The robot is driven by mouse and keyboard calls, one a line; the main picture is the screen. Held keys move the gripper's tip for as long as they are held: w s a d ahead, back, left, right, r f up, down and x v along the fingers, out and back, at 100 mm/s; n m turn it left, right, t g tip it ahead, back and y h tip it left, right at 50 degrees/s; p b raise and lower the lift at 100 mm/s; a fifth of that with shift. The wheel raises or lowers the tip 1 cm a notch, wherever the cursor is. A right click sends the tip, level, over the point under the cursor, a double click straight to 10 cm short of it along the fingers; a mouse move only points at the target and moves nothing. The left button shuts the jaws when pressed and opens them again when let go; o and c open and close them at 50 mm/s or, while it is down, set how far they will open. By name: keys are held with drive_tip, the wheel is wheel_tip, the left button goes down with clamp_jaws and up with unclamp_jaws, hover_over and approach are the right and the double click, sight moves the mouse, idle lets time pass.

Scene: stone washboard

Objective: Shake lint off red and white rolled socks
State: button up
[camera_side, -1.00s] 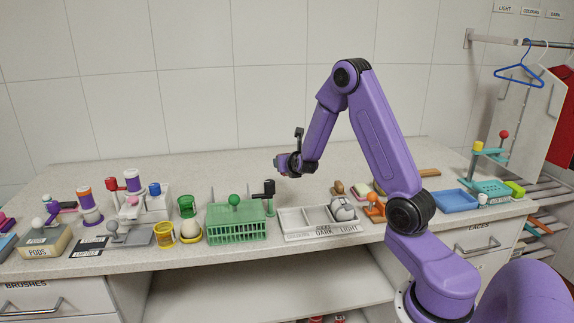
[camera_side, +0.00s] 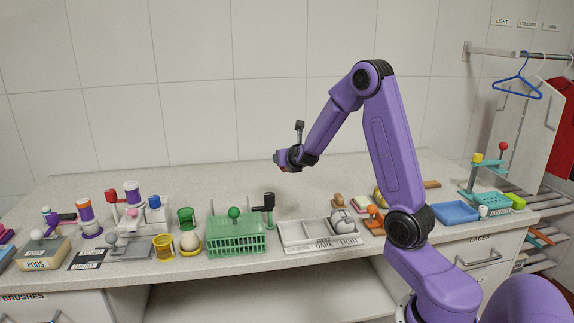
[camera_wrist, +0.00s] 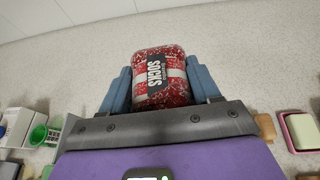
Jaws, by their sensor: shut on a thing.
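The red and white rolled socks (camera_wrist: 161,77) show in the wrist view, with a dark band printed "SOCKS" around them. My gripper (camera_wrist: 160,88) is shut on them, one blue finger pressed on each side. In the side view my gripper (camera_side: 284,161) is held in the air above the counter, behind the green basket and the sorting tray. The socks are mostly hidden there, with only a small reddish bit at the gripper's tip.
Below stand a green basket (camera_side: 236,247) and a white divided tray (camera_side: 291,236) holding a grey-white roll. Several bottles, cups and boxes crowd the counter's left. A blue tray (camera_side: 455,212) lies right. The counter's back strip (camera_side: 160,190) is mostly clear.

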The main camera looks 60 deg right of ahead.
wheel_tip(320, 180, up, 11)
drive_tip(key=shift+r, duration=0.1)
drive_tip(key=shift+f, duration=5.6)
drive_tip(key=shift+r, duration=0.1)
